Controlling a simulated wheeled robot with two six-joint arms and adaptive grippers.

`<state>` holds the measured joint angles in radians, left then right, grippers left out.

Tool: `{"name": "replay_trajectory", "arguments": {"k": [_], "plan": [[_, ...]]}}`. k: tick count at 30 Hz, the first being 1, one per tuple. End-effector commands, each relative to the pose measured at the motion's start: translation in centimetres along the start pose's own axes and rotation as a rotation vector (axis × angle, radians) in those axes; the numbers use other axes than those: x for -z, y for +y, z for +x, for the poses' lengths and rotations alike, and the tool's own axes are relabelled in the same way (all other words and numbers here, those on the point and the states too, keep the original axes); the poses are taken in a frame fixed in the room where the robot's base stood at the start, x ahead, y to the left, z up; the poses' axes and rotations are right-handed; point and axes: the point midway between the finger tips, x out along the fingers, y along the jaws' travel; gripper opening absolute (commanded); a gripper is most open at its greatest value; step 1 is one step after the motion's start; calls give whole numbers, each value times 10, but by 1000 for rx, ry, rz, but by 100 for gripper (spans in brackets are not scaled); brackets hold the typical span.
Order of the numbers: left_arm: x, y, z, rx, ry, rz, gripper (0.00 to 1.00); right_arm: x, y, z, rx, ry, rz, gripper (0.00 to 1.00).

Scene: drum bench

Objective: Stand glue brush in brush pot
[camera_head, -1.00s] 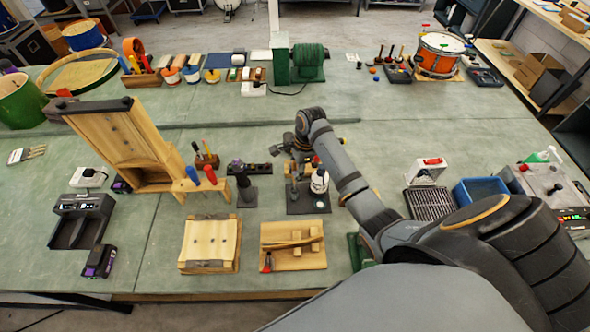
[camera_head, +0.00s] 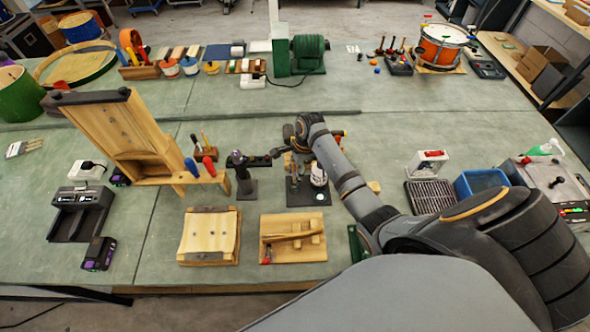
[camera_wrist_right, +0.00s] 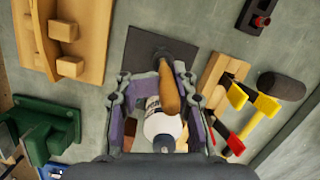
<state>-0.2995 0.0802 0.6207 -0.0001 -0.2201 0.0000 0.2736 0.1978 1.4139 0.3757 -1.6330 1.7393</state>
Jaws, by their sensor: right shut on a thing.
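My right gripper (camera_head: 303,150) reaches over the dark square mat (camera_head: 303,197) in the middle of the bench. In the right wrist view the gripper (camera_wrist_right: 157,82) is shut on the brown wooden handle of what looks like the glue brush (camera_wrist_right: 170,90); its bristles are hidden. The mat (camera_wrist_right: 145,48) lies beyond the fingers. A white glue bottle (camera_wrist_right: 160,122) shows close beside the handle; in the head view the bottle (camera_head: 319,176) stands by the mat, partly hidden by the gripper. I cannot pick out the brush pot clearly. My left gripper is not in view.
A wooden board with blocks (camera_head: 293,250) and a wooden panel (camera_head: 208,237) lie in front. A black rack (camera_head: 430,197) and blue bin (camera_head: 481,183) are to the right.

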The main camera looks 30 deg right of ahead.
Motion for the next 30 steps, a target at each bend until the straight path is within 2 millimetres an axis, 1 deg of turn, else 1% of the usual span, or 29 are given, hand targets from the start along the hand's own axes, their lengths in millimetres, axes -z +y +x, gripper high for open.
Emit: {"name": "replay_trajectory", "arguments": {"k": [5,13,14,18,21,30], "plan": [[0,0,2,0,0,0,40,1,0,7,1,0,0,0],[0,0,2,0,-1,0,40,1,0,7,1,0,0,0],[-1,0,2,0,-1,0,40,1,0,7,1,0,0,28],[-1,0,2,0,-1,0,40,1,0,7,1,0,-1,47],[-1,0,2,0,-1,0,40,1,0,7,1,0,-1,59],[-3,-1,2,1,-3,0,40,1,0,6,1,0,-1,59]]}}
